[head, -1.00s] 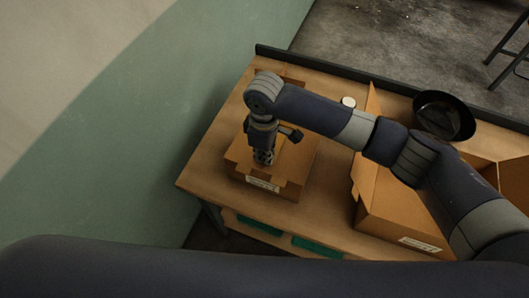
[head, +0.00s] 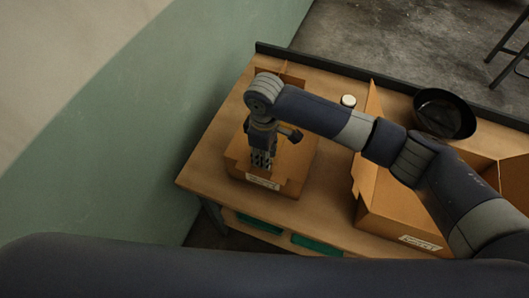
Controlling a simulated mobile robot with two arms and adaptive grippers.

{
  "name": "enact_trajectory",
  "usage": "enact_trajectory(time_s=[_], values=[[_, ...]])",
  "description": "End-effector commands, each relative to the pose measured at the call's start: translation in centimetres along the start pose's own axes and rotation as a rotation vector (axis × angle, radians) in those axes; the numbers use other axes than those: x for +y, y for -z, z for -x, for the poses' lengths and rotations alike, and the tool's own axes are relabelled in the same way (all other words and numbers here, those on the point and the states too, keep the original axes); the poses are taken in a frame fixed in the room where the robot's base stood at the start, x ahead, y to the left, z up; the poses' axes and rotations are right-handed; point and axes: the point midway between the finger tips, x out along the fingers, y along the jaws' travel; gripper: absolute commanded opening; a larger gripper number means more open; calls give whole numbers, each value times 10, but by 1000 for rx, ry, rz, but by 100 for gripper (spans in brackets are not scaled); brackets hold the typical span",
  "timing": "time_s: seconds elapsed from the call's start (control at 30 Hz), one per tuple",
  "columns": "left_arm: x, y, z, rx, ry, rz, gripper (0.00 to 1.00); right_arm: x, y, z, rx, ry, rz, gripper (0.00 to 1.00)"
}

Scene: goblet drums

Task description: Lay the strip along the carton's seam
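My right gripper (head: 261,164) points down over this carton. Its fingertips are too small and dark to tell whether they are open or shut, or touching the carton. I cannot make out the strip or the carton's seam; my arm and gripper cover part of the carton. My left arm crosses the bottom of the view, and its gripper is out of view.
A larger open carton (head: 385,215) stands on the right, partly behind my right arm. A black pan (head: 443,113) and a small white-topped jar (head: 348,101) are at the back. A dark rail (head: 330,66) edges the table (head: 205,168). Green bins (head: 316,244) sit below.

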Motion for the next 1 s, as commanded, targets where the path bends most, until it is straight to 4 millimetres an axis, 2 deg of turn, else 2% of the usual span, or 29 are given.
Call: enact_trajectory(time_s=[0.17,0.27,0.7,0.83,1.0], values=[[-2,-5,0,-7,2,-2,0,0,0,2,0,0,0,28],[-1,-4,0,-6,1,-2,0,0,1,11,2,-1,0,28],[0,-2,0,-3,-1,-1,0,0,1,97,2,-2,1,28],[1,-2,0,-2,-1,-1,0,0,1,113,1,-1,0,28],[1,-1,0,-2,-1,-1,0,0,0,120,0,0,0,28]])
